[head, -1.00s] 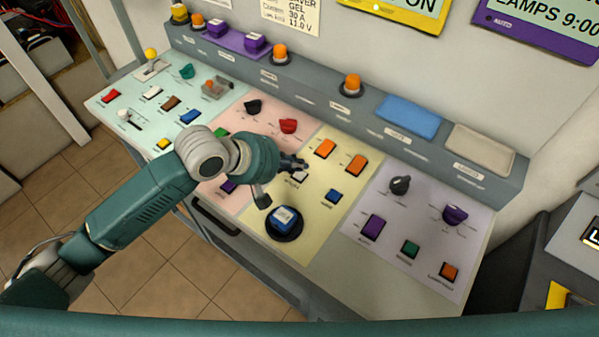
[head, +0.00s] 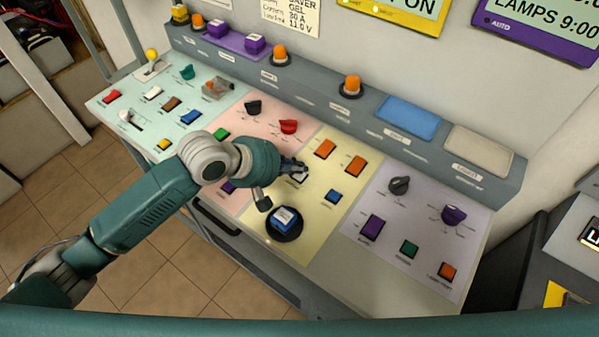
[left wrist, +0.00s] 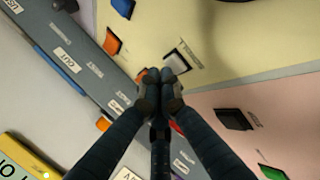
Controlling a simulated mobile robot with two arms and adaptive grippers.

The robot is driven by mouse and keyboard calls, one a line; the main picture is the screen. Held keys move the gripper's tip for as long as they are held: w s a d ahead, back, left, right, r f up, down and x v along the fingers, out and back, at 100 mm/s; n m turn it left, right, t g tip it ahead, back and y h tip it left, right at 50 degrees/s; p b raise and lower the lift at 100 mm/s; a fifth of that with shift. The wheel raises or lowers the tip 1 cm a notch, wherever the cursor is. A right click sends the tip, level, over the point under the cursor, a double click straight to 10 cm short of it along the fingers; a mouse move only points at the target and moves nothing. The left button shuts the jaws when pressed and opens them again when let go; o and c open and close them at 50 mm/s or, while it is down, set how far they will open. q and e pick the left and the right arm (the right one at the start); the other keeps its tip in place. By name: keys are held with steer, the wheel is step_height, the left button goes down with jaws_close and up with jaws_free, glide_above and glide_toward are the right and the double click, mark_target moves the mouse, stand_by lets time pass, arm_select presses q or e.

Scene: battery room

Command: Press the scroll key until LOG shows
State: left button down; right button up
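My left gripper (head: 296,167) is over the yellow panel section, its fingertips close together and empty. In the left wrist view the fingertips (left wrist: 161,78) are shut near a white key (left wrist: 178,61); whether they touch it I cannot tell. In the head view the white key (head: 299,178) is partly hidden by the fingers. Its label is too small to read, so I cannot confirm it is the scroll key. The yellow-framed display (head: 400,8) is cut off and shows "ON" at its end. The purple-framed display (head: 545,22) shows "LAMPS 9:00". LOG is not readable anywhere. My right gripper is out of view.
Black (head: 254,107) and red (head: 288,126) knobs stand on the pink section. A grey raised ledge (head: 310,88) runs along the back.

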mark_target(297, 176)
arm_select(q)
steer(key=shift+f, duration=0.1)
steer(key=shift+f, duration=0.35)
stand_by(0.6)
steer(key=shift+r+p, duration=0.85)
steer(key=shift+p, duration=0.55)
step_height(297, 176, up, 5)
steer(key=p, duration=0.6)
